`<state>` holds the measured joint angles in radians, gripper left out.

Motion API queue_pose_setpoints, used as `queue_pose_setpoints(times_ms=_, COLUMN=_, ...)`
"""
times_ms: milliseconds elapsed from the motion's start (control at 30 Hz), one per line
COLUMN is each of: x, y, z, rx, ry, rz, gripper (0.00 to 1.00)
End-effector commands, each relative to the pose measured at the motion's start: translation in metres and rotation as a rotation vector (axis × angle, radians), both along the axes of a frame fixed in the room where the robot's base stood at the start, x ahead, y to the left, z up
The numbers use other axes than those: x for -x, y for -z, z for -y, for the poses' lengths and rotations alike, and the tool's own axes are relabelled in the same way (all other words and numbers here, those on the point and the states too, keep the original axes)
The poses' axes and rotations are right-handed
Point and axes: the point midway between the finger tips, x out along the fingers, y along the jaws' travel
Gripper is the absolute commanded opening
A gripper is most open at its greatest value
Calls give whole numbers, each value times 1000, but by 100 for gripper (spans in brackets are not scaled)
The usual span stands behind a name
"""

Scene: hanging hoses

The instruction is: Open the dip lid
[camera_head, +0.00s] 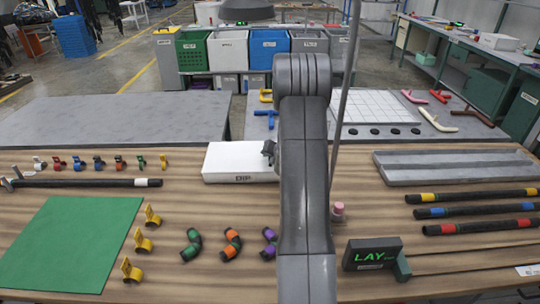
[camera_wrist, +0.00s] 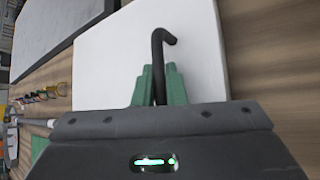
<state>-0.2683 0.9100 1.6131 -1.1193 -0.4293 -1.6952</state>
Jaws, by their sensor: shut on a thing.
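The white box marked DIP (camera_head: 235,163) stands on the wooden bench left of my arm, which hides its right end. Its white lid (camera_wrist: 110,70) looks flat and down, also in the wrist view. A black hooked handle (camera_wrist: 158,45) rises over the lid in the wrist view. My gripper (camera_wrist: 160,78) has its green fingers closed around this handle. In the head view my gripper (camera_head: 270,153) is a dark shape at the box's right side, mostly hidden by my arm.
A green mat (camera_head: 70,245) lies at front left, with yellow clips (camera_head: 143,242) beside it. Short hose pieces (camera_head: 231,243) lie in front of the box. A grey tray (camera_head: 450,166) and long hoses (camera_head: 475,211) lie right. A LAY device (camera_head: 372,254) stands front right.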

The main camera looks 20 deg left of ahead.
Motion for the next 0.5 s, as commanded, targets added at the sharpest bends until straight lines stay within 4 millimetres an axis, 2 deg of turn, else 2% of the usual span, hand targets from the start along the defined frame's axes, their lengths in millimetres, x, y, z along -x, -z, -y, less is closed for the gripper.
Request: queue_pose_setpoints(times_ms=500, x=3, y=-46, z=-13, rx=159, ry=-8, rz=51, gripper=0)
